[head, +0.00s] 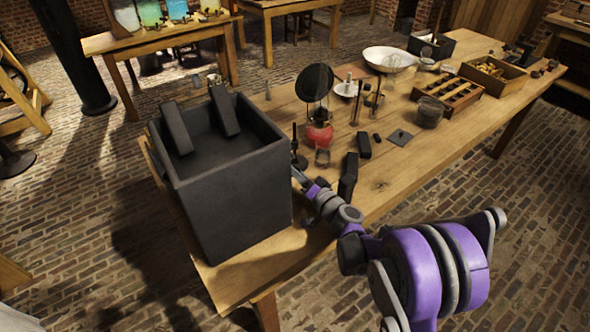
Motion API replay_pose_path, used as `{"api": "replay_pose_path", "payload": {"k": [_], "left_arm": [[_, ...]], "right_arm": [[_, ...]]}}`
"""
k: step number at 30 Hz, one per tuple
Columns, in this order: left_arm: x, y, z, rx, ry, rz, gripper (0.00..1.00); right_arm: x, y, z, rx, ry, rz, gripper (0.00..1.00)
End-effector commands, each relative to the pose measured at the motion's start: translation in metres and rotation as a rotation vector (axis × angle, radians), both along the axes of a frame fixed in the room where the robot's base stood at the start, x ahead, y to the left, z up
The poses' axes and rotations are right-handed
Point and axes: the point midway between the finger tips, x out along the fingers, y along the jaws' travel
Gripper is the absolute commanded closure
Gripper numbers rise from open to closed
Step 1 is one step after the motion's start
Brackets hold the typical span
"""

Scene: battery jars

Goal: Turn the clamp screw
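No clamp screw can be clearly made out. A thin dark upright rod on a round base (299,162) stands on the wooden table, just right of a large dark open box (235,190); whether it carries a screw is too small to tell. My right gripper (297,176) is low over the table between the box's right side and a dark upright block (348,178). Its tip is close to the rod's base; I cannot tell if they touch. The gripper is small and partly hidden by its own wrist, so its opening is unclear. My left gripper is not in view.
Two dark slabs (176,128) lean in the box. A red flask (319,134), a dark round disc (314,83), a small glass jar (322,157) and a black block (364,146) stand close by. A wooden rack (448,92) and white bowl (389,57) are farther back.

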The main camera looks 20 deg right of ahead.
Motion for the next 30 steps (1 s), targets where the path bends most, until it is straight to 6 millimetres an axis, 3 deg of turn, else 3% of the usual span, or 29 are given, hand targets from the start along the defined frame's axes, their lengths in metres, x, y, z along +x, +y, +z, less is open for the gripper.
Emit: {"api": "replay_pose_path", "payload": {"k": [9, 23, 24, 29, 30], "left_arm": [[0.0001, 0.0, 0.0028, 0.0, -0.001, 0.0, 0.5], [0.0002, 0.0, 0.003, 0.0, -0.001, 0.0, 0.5], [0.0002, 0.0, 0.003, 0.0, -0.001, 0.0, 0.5], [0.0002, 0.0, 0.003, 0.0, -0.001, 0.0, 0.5], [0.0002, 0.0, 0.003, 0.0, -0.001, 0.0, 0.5]], "right_arm": [[-0.0002, 0.0002, -0.0003, -0.095, -0.034, 0.001, 1.0], [-0.0003, 0.0002, -0.0005, -0.107, -0.038, 0.001, 1.0], [-0.0003, 0.0002, -0.0005, -0.107, -0.038, 0.001, 0.56], [-0.0002, 0.0002, -0.0003, -0.106, -0.038, 0.001, 0.27], [-0.0002, 0.0001, -0.0003, -0.106, -0.038, 0.001, 0.27]]}}
